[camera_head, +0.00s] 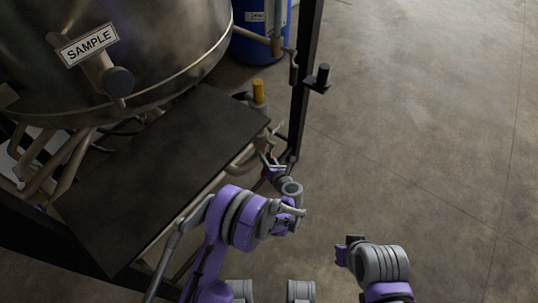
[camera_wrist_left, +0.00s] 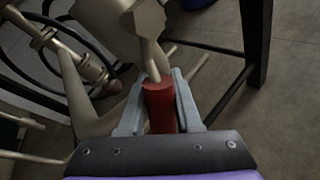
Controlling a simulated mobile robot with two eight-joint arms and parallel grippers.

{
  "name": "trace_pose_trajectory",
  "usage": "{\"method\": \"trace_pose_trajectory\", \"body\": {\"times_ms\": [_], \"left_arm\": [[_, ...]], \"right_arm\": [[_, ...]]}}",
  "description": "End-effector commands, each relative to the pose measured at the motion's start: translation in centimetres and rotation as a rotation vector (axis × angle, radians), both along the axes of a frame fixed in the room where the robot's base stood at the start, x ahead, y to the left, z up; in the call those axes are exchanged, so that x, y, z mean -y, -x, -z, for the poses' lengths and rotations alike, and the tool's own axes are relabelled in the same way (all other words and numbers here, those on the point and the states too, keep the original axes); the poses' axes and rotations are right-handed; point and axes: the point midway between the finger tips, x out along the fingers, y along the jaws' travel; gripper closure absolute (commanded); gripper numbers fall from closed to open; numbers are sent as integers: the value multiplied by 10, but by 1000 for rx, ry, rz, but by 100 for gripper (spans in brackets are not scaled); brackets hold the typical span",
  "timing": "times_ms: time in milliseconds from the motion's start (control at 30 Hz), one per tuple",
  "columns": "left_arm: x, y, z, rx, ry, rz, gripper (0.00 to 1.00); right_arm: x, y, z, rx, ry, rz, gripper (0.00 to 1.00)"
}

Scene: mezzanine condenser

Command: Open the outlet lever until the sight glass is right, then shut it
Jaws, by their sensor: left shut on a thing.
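My left gripper (camera_head: 270,165) reaches past the right edge of the dark platform beneath the vessel. In the left wrist view its two grey fingers (camera_wrist_left: 155,90) are shut on a red lever grip (camera_wrist_left: 159,106). The grip's metal stem runs up to a pale valve body (camera_wrist_left: 135,22); no label shows on it. The red grip is mostly hidden in the head view. I cannot make out a sight glass in either view. My right gripper (camera_head: 345,252) is over the bare floor at the lower right, apart from everything; its finger opening is unclear.
A steel vessel (camera_head: 165,35) with a SAMPLE sign (camera_head: 88,45) stands over the dark platform (camera_head: 160,160). A yellow handle (camera_head: 258,91) and a dark upright post (camera_head: 303,80) are near the left gripper. A blue drum (camera_head: 250,48) is behind. The floor at right is clear.

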Motion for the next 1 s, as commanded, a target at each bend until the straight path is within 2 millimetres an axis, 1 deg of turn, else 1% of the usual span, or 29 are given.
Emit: {"method": "trace_pose_trajectory", "body": {"times_ms": [133, 500, 800, 1000], "left_arm": [[-5, 8, -4, -115, -81, -1, 100], [-16, 24, -18, -400, -288, -1, 100], [-23, 32, -33, -615, -445, 0, 100], [-25, 35, -41, -723, -526, 0, 100]], "right_arm": [[0, -1, 5, -2, 0, 0, 100], [0, -2, 10, -3, 0, 0, 100], [0, -2, 11, -3, 0, 0, 100], [0, -2, 12, -3, 0, 0, 100]]}}
